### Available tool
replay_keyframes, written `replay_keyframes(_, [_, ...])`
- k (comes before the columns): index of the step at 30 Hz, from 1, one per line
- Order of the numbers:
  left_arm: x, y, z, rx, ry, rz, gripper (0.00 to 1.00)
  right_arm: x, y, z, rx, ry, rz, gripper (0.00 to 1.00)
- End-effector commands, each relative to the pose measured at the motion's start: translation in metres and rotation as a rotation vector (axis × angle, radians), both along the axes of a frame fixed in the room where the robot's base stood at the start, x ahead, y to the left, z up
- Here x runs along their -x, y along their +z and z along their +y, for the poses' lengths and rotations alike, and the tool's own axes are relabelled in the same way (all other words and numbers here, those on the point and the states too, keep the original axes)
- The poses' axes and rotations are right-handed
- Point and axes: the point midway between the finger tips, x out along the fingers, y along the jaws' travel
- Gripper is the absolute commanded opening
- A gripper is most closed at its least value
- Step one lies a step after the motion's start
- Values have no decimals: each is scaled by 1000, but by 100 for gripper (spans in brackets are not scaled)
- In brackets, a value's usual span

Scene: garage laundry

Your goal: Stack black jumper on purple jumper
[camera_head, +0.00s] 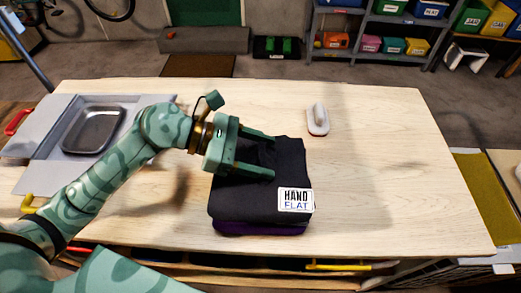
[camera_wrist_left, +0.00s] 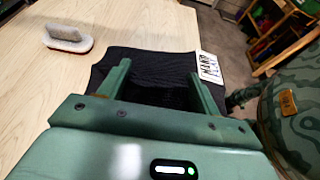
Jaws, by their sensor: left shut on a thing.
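The folded black jumper (camera_head: 257,195) lies on the folded purple jumper (camera_head: 262,228) near the table's front edge. Only a thin purple edge shows beneath it. A white "HAND FLAT" label (camera_head: 296,200) is on the black jumper's front right corner. My left gripper (camera_head: 271,157) comes in from the left, its two fingers on the black jumper's upper part and closed on it. The left wrist view shows the black jumper (camera_wrist_left: 155,70) between and beyond the fingers. The purple jumper is hidden there. My right gripper is in neither view.
A white-handled brush (camera_head: 318,120) stands on the table behind the jumpers. The wooden table (camera_head: 400,190) is clear to the right. Shelves with coloured bins stand at the back.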

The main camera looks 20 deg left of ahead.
Motion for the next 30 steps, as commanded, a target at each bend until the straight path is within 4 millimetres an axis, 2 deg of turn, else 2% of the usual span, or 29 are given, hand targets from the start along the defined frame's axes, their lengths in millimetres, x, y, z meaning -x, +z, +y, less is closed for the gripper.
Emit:
replay_keyframes(7, [0,-4,0,2,0,-1,28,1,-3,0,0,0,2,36])
replay_keyframes(8, [0,-5,0,1,0,0,66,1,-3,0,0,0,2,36])
replay_keyframes(10, [0,-5,0,1,0,0,85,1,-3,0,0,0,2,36])
replay_keyframes(19, [0,-3,0,1,0,0,85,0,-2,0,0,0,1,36])
replay_keyframes(23, [0,15,0,2,1,-4,85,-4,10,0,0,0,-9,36])
replay_keyframes(25, [4,13,15,-4,3,0,85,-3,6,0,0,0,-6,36])
replay_keyframes(30, [15,28,52,-5,2,3,85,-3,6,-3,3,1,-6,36])
